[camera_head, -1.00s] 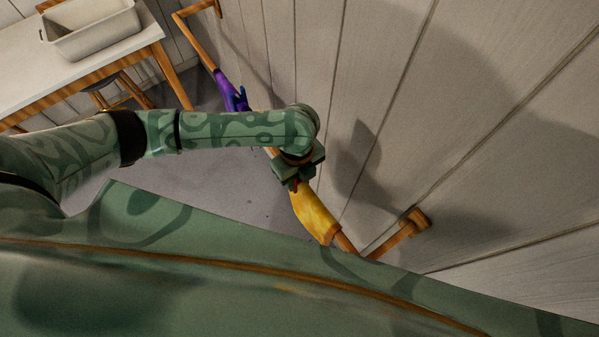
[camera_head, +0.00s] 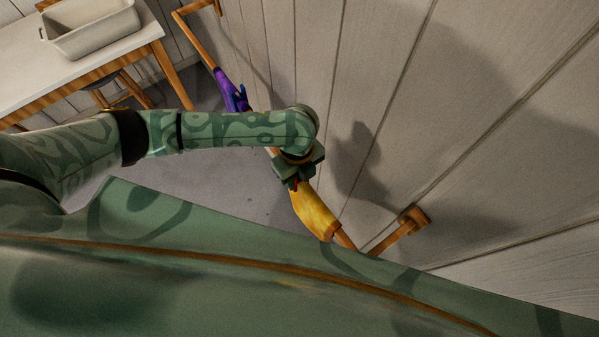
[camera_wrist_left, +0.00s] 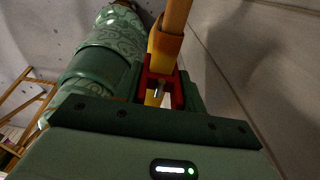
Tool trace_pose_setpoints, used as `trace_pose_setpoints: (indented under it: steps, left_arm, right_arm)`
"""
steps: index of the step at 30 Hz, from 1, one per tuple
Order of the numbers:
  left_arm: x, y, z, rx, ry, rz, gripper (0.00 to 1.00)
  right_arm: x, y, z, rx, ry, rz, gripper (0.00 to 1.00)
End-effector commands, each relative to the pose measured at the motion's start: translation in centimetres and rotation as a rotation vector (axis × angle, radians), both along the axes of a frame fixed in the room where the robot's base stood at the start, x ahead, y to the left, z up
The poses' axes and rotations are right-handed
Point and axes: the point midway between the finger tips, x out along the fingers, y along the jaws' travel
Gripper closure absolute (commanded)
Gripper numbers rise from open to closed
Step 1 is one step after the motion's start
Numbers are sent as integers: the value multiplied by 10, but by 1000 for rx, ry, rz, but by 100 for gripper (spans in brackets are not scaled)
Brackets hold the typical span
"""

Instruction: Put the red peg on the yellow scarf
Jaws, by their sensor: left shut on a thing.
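The yellow scarf (camera_head: 315,211) hangs over a wooden rail on the panelled wall. My left gripper (camera_head: 295,181) is at the scarf's upper left end, close against the rail. It is shut on the red peg (camera_wrist_left: 161,88), which shows as a small red bit at the jaws in the head view (camera_head: 295,185). In the left wrist view the red peg straddles the yellow scarf (camera_wrist_left: 163,43) and the rail. How firmly the peg sits on the cloth is hidden by the gripper. My right gripper is not in view.
The wooden rail (camera_head: 345,241) runs along the wall on brackets (camera_head: 412,218). A purple scarf (camera_head: 231,92) hangs farther along it. A pale basin (camera_head: 92,29) stands on a table (camera_head: 125,42) at the upper left, with a stool (camera_head: 120,88) beneath.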

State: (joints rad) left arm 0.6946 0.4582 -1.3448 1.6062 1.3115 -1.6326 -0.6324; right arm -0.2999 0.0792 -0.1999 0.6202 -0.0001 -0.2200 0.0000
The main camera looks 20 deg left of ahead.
Motion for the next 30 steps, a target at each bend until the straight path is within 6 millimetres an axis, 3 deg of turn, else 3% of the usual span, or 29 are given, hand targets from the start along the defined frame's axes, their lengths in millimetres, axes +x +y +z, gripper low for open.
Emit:
trace_pose_setpoints:
  steps: [5,6,8,16,20,23,30]
  left_arm:
    - [0,0,0,0,0,0,81]
    - [0,0,0,0,0,0,51]
    - [0,0,0,0,0,0,35]
    - [0,0,0,0,0,0,34]
    - [1,1,10,0,-2,1,34]
    - [2,2,30,0,-4,-1,34]
    - [5,5,97,-1,-6,-2,34]
  right_arm:
    - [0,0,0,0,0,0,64]
    - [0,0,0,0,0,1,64]
    - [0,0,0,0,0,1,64]
    - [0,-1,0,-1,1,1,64]
    - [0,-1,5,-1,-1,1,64]
    - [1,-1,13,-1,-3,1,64]
    - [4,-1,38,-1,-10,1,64]
